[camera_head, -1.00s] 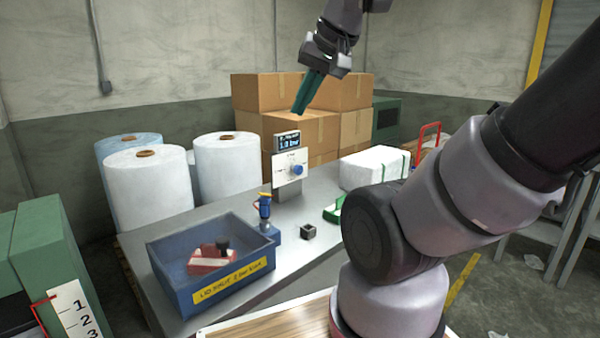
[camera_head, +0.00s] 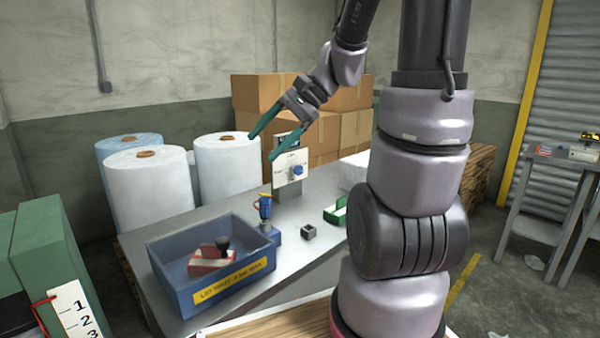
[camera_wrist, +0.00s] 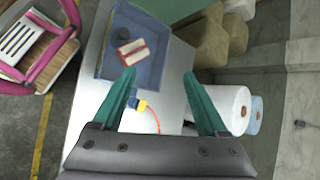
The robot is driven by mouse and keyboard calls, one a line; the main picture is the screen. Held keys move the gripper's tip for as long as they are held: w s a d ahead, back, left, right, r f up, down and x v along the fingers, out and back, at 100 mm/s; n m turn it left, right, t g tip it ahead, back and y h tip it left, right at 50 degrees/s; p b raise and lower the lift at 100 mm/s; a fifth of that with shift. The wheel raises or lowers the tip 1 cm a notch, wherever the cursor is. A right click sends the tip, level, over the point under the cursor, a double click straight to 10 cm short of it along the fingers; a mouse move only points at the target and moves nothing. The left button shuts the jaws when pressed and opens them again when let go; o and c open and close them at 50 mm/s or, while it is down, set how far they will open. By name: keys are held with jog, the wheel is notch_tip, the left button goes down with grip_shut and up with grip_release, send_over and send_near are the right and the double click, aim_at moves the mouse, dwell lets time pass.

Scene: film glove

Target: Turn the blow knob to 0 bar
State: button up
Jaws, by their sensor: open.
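The blue blow knob (camera_head: 297,170) sits on a white panel (camera_head: 284,176) that stands upright on the grey bench. A small dark display (camera_head: 287,140) tops the panel, partly hidden by a finger; its reading is not legible now. My gripper (camera_head: 261,147) is open and empty, its green fingers spread in front of and above the panel at its upper left. In the wrist view my gripper (camera_wrist: 160,75) shows both green fingers apart with nothing between them. The knob cannot be made out in the wrist view.
A blue bin (camera_head: 212,262) with a red-and-white item stands at the bench's front left. A blue-and-yellow nozzle (camera_head: 265,208), a small dark block (camera_head: 309,232) and a green tray (camera_head: 337,211) are near the panel. White rolls (camera_head: 228,165) and cardboard boxes (camera_head: 262,92) stand behind.

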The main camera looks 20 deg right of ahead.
jog(key=w+d+f+m+t+y, duration=0.35)
jog(key=w+m, duration=0.25)
jog(key=w, duration=0.2)
jog(key=m+t+h, duration=0.6)
jog(key=m+t, duration=0.6)
jog(key=m, duration=0.4)
send_near(301, 171)
jog(key=shift+g, duration=0.25)
jog(key=x, duration=1)
jog(key=shift+w+a+r, duration=0.1)
jog(key=shift+r, duration=0.15)
grip_shut()
